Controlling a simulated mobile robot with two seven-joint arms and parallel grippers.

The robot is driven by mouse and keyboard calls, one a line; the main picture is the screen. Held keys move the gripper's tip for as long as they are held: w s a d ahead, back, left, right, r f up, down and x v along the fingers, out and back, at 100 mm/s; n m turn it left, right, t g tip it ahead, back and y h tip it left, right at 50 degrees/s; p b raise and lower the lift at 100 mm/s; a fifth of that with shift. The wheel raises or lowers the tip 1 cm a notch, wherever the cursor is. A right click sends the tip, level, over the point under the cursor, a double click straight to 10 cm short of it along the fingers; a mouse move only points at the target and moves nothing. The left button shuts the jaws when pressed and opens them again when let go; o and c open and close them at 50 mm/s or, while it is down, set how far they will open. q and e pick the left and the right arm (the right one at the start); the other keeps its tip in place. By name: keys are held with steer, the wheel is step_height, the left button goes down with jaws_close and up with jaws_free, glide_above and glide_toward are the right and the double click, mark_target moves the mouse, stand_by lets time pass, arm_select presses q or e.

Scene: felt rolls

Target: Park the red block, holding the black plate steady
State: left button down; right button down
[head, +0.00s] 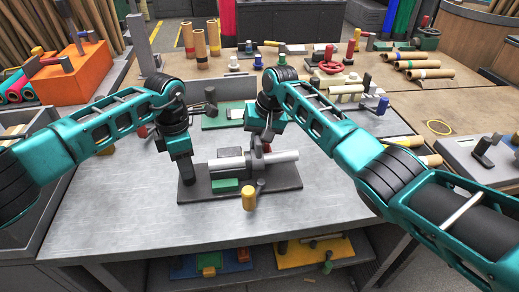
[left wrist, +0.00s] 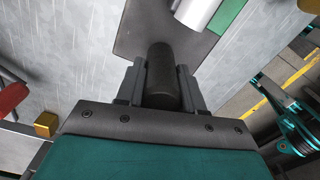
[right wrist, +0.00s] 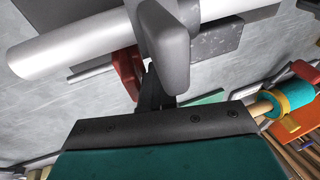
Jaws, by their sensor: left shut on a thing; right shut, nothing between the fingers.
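The black plate (head: 284,178) lies on the metal bench, with a dark post at its left end. My left gripper (head: 186,174) is shut on this dark post (left wrist: 161,75), which stands between its fingers in the left wrist view. A pale roll (head: 281,157) lies across the fixture on the plate, with a green block (head: 225,185) in front. My right gripper (head: 266,143) is shut and empty behind the roll, close to a grey upright lever (right wrist: 165,45). A red block (right wrist: 128,72) shows beside its fingertips, partly hidden; I cannot tell whether they touch. In the head view it is mostly hidden.
A yellow-capped handle (head: 249,198) stands at the plate's front edge. A green plate with parts (head: 218,122) lies behind. Felt rolls (head: 200,48) and tools crowd the back table. The bench front and left (head: 110,215) are clear.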

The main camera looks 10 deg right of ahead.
mark_target(274, 156)
arm_select(q)
steer(key=shift+a+f, duration=0.1)
arm_select(e)
steer(key=shift+d, duration=2.65)
arm_select(q)
steer(key=shift+s, duration=0.1)
arm_select(e)
steer(key=shift+a, duration=0.2)
steer(key=shift+r, duration=0.1)
steer(key=shift+r, duration=1.65)
steer(key=r, duration=0.1)
steer(key=a+r, duration=0.1)
steer(key=r, duration=0.1)
steer(key=shift+r, duration=0.25)
